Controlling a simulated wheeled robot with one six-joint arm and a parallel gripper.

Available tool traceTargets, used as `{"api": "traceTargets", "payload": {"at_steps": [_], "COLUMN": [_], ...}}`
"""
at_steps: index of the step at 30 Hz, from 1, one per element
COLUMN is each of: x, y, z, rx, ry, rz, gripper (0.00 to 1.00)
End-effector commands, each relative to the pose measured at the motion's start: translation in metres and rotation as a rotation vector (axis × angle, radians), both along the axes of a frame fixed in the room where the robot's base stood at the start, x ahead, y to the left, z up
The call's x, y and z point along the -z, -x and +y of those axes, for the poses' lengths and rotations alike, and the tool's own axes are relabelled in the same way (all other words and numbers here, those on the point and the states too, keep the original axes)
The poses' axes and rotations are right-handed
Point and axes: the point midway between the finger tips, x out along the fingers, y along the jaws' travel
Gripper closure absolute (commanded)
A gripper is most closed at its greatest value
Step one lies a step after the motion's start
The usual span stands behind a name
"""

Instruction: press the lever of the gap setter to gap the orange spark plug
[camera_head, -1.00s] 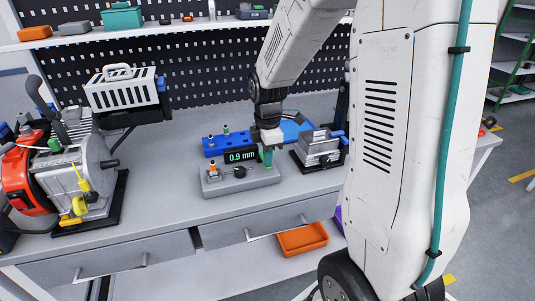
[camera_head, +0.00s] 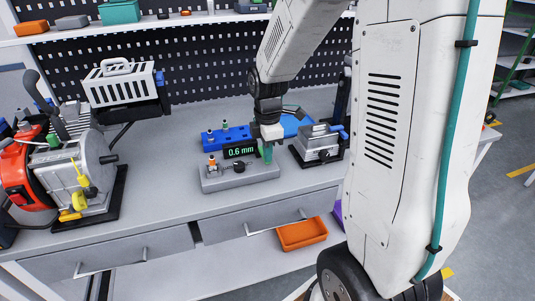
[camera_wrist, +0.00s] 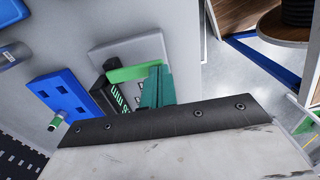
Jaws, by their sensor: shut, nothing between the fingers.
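The gap setter (camera_head: 245,178) is a grey block on the bench, with a dark knob and a display (camera_head: 241,151) reading 0.6 mm. The orange spark plug (camera_head: 212,161) stands upright at its left end. My gripper (camera_head: 267,152) is shut and empty, pointing down at the setter's right end. In the wrist view, its teal fingers (camera_wrist: 157,88) meet a bright green bar (camera_wrist: 135,73) beside the display, which looks like the lever. Whether they touch is hard to tell. The orange plug is not visible in the wrist view.
A blue rack (camera_head: 220,138) holding green-banded plugs stands just behind the setter. A grey vise-like device (camera_head: 318,145) stands close on the right. An engine (camera_head: 75,170) fills the bench's left. Bench between engine and setter is clear. An orange bin (camera_head: 302,235) sits below.

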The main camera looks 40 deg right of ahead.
Motion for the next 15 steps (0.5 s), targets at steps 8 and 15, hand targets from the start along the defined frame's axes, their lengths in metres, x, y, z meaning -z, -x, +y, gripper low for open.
{"api": "traceTargets", "payload": {"at_steps": [8, 15], "x": [-0.002, -0.036], "y": [0.0, -0.002], "z": [0.0, 0.004], "rx": [0.0, -0.007], "ry": [0.0, 0.002], "rz": [-0.001, -0.006], "gripper": [1.0, 1.0]}}
